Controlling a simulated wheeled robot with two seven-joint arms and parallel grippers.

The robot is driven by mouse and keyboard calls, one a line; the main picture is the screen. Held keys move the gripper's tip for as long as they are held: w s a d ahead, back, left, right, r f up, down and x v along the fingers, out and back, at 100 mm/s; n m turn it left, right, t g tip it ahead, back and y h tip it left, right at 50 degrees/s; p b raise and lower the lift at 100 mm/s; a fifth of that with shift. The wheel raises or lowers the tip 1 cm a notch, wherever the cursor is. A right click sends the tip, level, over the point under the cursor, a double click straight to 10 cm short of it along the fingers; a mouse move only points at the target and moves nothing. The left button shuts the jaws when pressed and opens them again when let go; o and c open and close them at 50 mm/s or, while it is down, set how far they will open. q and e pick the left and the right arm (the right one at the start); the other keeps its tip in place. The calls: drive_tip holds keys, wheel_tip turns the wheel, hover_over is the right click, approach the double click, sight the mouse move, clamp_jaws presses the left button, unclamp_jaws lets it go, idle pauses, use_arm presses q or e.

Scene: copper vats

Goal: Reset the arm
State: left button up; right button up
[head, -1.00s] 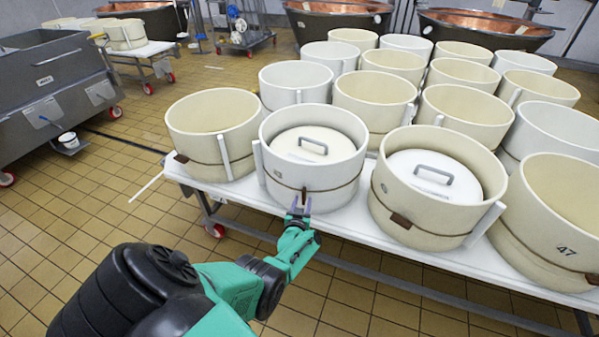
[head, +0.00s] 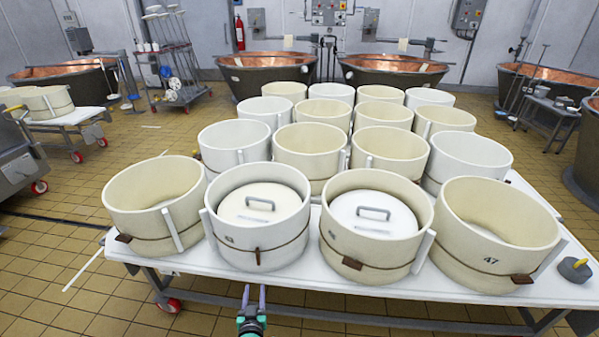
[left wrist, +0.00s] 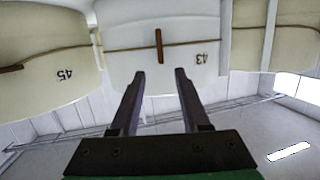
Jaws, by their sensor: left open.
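My left gripper (head: 253,296) is at the bottom middle of the head view, in front of the near edge of the white table (head: 420,280). Its two fingers are parallel, apart and empty; they also show in the left wrist view (left wrist: 159,78). Ahead of them there is the white mould marked 43 (left wrist: 160,55), which also shows in the head view (head: 262,243) with a lid (head: 260,206) inside. The fingertips look apart from it. My right gripper is not in view.
Rows of cream and white round moulds fill most of the table. The mould marked 47 (head: 490,240) stands at its front right, near a small grey object (head: 574,270). Copper vats (head: 265,68) line the back.

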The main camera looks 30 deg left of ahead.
use_arm(q)
drive_tip(key=s+d+f+m+g+h, duration=0.45)
drive_tip(key=s+d+f+h, duration=0.35)
drive_tip(key=f, duration=0.5)
drive_tip(key=s+d+f+m+g, duration=0.1)
drive_tip(key=s+f+g, duration=0.3)
drive_tip(key=s, duration=0.8)
drive_tip(key=s+f+m+g, duration=0.3)
drive_tip(key=s+f+g, duration=0.1)
drive_tip(key=s, duration=0.9)
drive_tip(key=shift+s+d+f, duration=0.2)
drive_tip(key=shift+d+f, duration=0.1)
drive_tip(key=shift+d, duration=0.1)
